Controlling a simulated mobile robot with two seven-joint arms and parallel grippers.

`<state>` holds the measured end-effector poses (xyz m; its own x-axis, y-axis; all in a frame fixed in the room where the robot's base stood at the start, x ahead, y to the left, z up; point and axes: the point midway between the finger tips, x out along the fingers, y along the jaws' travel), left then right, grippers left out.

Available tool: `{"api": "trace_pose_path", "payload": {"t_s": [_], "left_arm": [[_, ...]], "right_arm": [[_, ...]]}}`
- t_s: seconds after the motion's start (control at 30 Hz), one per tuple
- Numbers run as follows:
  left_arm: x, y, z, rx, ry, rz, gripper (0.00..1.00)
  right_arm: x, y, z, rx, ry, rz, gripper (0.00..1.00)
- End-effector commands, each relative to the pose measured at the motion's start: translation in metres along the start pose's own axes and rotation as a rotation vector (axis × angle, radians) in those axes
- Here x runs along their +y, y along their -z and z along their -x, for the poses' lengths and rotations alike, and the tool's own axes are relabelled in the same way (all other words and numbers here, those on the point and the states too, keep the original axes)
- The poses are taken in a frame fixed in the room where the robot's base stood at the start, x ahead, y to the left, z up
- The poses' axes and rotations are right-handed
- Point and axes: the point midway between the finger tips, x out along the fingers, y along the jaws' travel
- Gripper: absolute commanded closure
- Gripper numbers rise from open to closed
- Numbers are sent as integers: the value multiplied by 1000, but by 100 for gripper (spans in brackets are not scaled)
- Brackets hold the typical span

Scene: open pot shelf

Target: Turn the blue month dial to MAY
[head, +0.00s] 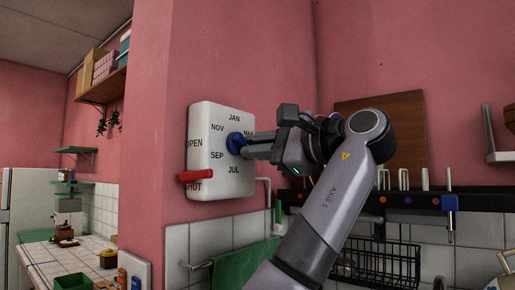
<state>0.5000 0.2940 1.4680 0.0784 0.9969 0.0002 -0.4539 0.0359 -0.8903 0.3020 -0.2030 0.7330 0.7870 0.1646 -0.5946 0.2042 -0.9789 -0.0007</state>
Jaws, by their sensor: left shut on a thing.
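The white dial box (218,118) hangs on the pink wall, left of centre. The blue month dial (236,143) sits at the middle of its month ring. JAN, JUL, SEP and NOV can be read, and a partly covered label shows at the upper right. The right side of the ring, where MAY would lie, is hidden behind my gripper. I cannot tell which month the dial points to. My left gripper (247,144) reaches in from the right and is shut on the blue dial. My right gripper is not in view.
A red lever (197,176) sticks out at the box's lower left, by SHUT, with OPEN above it. A green towel (245,264) hangs on a rail below. A black rack (405,199) and wire basket are at the right. A tiled counter lies at the left.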

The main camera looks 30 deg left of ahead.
Motion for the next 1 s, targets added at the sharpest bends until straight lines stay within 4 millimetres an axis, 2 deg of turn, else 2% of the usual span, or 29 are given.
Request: {"api": "trace_pose_path", "payload": {"t_s": [0.63, 0.67, 0.7, 0.73, 1.0], "left_arm": [[0, 0, 0, 2, 1, -52, 100], [0, 0, 0, 2, 1, -51, 81], [0, 0, 0, 2, 1, -51, 68], [0, 0, 0, 2, 1, -51, 62], [1, 0, 1, 1, 0, -51, 62]], "right_arm": [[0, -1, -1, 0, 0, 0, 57], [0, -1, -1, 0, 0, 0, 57], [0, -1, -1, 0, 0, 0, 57], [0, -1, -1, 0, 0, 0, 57], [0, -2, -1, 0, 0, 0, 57]]}}
